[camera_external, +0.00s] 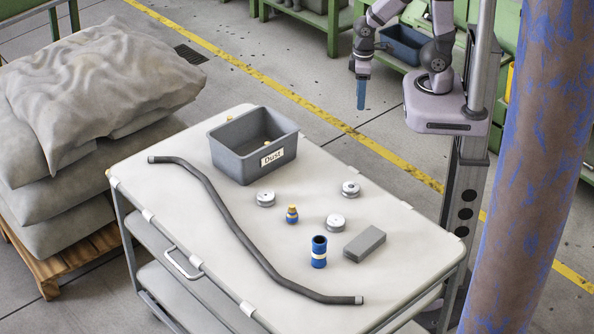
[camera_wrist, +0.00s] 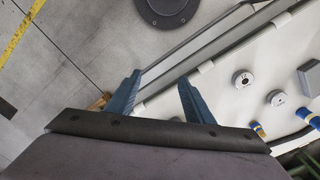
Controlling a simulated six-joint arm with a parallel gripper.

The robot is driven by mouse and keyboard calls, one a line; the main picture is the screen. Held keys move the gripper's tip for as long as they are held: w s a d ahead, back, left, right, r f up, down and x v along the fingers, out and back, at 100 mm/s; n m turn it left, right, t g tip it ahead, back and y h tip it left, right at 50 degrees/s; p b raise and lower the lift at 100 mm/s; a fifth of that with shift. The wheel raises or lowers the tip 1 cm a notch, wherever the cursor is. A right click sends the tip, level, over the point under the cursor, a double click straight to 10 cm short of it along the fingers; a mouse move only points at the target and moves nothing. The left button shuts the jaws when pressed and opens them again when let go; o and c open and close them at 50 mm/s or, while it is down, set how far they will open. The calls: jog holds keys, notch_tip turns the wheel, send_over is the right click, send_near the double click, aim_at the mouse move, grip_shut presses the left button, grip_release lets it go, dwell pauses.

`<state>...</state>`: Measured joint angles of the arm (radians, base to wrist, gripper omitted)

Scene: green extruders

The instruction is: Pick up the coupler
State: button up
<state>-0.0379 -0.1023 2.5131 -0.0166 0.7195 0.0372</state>
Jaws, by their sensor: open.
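The coupler appears to be the upright blue cylinder (camera_external: 319,255) with a pale band and open dark top, near the front of the white cart top; it also shows at the right edge of the wrist view (camera_wrist: 308,118). A smaller blue and yellow fitting (camera_external: 292,215) stands behind it to the left, and shows in the wrist view (camera_wrist: 257,130). My gripper (camera_external: 361,104) hangs in the air beyond the cart's far edge, well away from both. In the wrist view, its two blue fingers (camera_wrist: 158,85) are apart with nothing between them.
A grey bin (camera_external: 228,162) labelled "Dust" stands on the cart (camera_external: 165,202). A long bent dark pipe (camera_external: 236,226) runs along the cart's left and front. Several metal discs (camera_external: 336,223) and a grey block (camera_external: 365,244) lie near the cylinder. A mottled column (camera_external: 535,160) stands at right.

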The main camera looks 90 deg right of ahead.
jog(key=w+a+f+b, duration=0.2)
jog(key=w+a+b, duration=0.1)
jog(key=w+a, duration=0.5)
jog(key=n+t+y+b, duration=0.1)
jog(key=n+t+b, duration=0.1)
jog(key=t+b, duration=0.3)
send_over(292, 210)
jog(key=s, duration=0.3)
notch_tip(292, 210, down, 7)
jog(key=shift+g, duration=0.4)
jog(key=shift+w+d+p+x, duration=0.1)
jog(key=shift+d+p+x, duration=0.15)
jog(key=shift+x, duration=0.9)
jog(key=shift+w+d+p+x, duration=0.1)
jog(key=shift+d+p+x, duration=0.15)
jog(key=shift+x, duration=0.95)
jog(key=shift+w+d+p+x, duration=0.1)
jog(key=shift+d+p+x, duration=0.15)
jog(key=shift+x, duration=0.9)
jog(key=shift+a+r, duration=0.1)
grip_shut()
